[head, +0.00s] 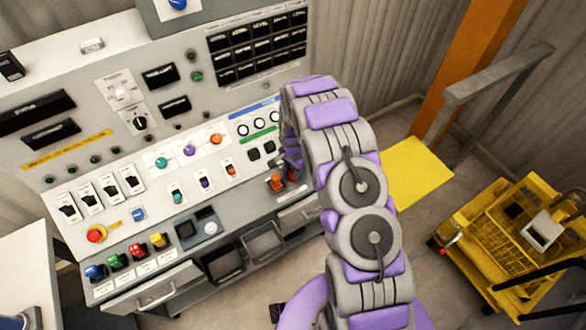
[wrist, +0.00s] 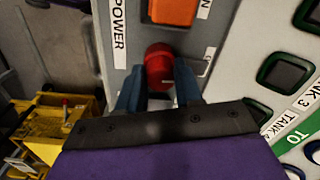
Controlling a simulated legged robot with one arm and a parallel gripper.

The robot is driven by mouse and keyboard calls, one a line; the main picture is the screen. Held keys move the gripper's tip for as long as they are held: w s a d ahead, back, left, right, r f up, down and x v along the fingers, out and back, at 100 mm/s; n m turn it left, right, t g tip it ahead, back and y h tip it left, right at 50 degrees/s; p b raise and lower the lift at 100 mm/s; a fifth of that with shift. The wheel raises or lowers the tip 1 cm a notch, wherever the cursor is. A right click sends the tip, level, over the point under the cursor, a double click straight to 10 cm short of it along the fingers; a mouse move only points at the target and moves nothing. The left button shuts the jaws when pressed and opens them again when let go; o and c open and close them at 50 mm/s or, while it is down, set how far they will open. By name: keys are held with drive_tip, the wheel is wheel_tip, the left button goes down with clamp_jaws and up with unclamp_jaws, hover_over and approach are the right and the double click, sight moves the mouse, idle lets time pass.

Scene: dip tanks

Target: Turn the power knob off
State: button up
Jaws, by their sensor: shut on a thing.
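The red power knob (wrist: 158,66) sits on the grey panel beside a white POWER label (wrist: 118,28) in the wrist view. My gripper (wrist: 158,76) has one blue-grey finger on each side of the knob and is shut on it. An orange square part (wrist: 172,11) lies just above the knob in that view. In the head view my arm reaches down to the right end of the console, where an orange part (head: 276,181) shows. The knob is mostly hidden there by my gripper. I cannot tell which way the knob is turned.
The console (head: 120,205) carries many switches, buttons and lamps left of my arm. Dark buttons (wrist: 274,69) and TANK labels lie close to the right of my fingers. A yellow cart (head: 515,235) and a grey railing (head: 500,70) stand at the right, with open floor between.

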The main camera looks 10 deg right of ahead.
drive_tip(key=shift+m, duration=0.4)
drive_tip(key=o, duration=1)
drive_tip(key=shift+a, duration=0.1)
wheel_tip(320, 180, up, 17)
drive_tip(key=shift+s+r+p, duration=0.15)
drive_tip(key=shift+p, duration=0.4)
drive_tip(key=shift+r, duration=0.1)
